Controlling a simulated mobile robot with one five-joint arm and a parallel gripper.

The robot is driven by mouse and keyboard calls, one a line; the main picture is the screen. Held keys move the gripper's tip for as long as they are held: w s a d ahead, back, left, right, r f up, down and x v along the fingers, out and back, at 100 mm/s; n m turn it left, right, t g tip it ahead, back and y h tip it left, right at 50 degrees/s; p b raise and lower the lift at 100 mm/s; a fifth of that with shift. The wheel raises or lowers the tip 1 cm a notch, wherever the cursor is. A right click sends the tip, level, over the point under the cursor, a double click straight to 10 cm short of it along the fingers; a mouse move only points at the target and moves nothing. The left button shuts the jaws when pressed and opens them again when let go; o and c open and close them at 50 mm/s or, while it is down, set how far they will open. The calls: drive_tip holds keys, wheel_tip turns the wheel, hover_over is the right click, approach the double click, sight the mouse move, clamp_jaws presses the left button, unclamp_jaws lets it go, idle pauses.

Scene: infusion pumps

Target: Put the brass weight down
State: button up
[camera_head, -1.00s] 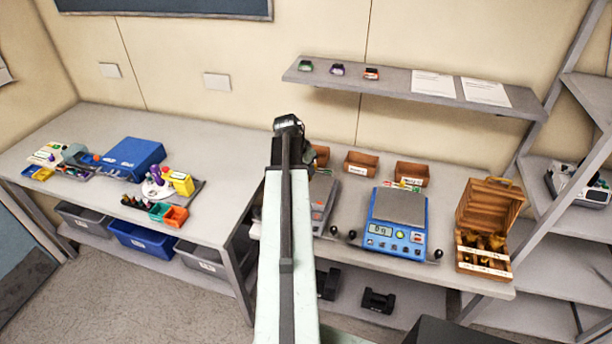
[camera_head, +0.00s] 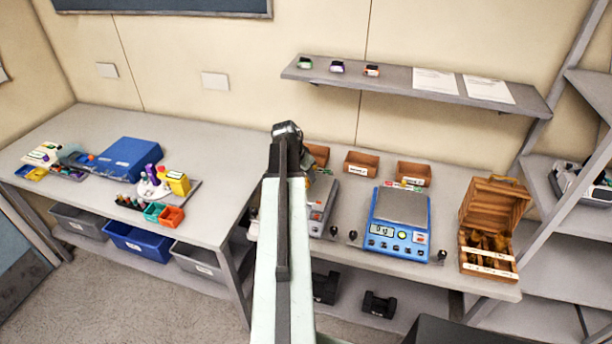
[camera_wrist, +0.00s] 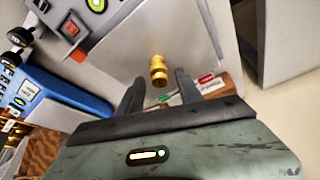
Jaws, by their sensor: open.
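The brass weight (camera_wrist: 158,68) is a small golden cylinder with a narrower neck. In the wrist view it appears to stand on the light grey top of the grey scale (camera_wrist: 110,25). My gripper (camera_wrist: 158,80) is open, with one finger on either side of the weight and a visible gap to each. Whether the weight's base is in full contact is hard to tell. In the head view the grey scale (camera_head: 321,205) is partly behind my arm, which hides the weight and my gripper.
A blue scale (camera_head: 400,215) stands right of the grey one. An open wooden weight box (camera_head: 490,245) is at the bench's right end. Small brown bins (camera_head: 361,163) line the back, below a wall shelf (camera_head: 400,84).

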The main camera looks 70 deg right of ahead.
drive_tip(key=p+v, duration=1.1)
drive_tip(key=v, duration=0.1)
drive_tip(key=shift+r, duration=0.2)
drive_tip(key=shift+w, duration=0.1)
drive_tip(key=w+a+f+n+t+y, duration=0.15)
drive_tip(key=w+a+n, duration=0.75)
drive_tip(key=w+a, duration=1.45)
drive_tip(key=w+a+n+y, duration=0.1)
drive_tip(key=a+n, duration=0.5)
drive_tip(key=a, duration=1.3)
drive_tip(key=w+a+n+y, duration=0.2)
drive_tip(key=w+a+n, duration=0.2)
drive_tip(key=a, duration=1.6)
drive_tip(key=n, duration=0.3)
drive_tip(key=shift+w+f, duration=0.2)
drive_tip(key=shift+w, duration=0.15)
